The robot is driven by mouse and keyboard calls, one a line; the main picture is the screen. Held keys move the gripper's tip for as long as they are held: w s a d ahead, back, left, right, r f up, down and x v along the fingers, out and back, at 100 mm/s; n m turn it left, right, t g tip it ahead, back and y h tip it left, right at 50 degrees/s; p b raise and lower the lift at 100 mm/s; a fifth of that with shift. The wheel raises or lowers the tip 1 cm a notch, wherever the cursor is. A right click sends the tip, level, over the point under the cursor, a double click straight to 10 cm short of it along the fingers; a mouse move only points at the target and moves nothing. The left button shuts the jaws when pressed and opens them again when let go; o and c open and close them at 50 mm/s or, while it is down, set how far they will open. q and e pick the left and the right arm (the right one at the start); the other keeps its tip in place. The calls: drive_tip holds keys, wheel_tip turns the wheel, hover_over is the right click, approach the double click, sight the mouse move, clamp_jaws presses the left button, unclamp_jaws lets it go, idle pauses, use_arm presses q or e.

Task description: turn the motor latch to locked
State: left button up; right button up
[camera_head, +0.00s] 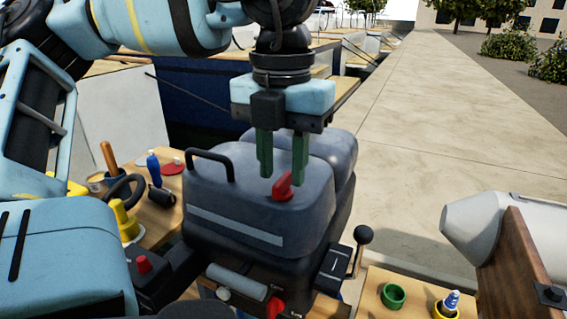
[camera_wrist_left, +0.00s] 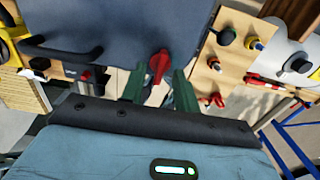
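The motor is a dark grey outboard cowl (camera_head: 250,205) with a black carry handle (camera_head: 212,160). A red latch (camera_head: 284,187) stands on the right part of its top. It also shows in the left wrist view (camera_wrist_left: 159,65). My left gripper (camera_head: 282,177) points down above the cowl, its green fingers open. In the wrist view the latch lies between the two fingertips (camera_wrist_left: 159,72). I cannot tell whether either finger touches it. My right gripper is not in view.
A second red lever (camera_head: 274,305) and a black-knobbed throttle lever (camera_head: 362,236) are lower on the motor. A wooden bench (camera_head: 160,215) with tools is at left.

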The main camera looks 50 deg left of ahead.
use_arm(q)
drive_tip(key=shift+f, duration=0.6)
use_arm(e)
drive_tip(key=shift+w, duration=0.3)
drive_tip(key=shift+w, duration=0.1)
use_arm(q)
clamp_jaws()
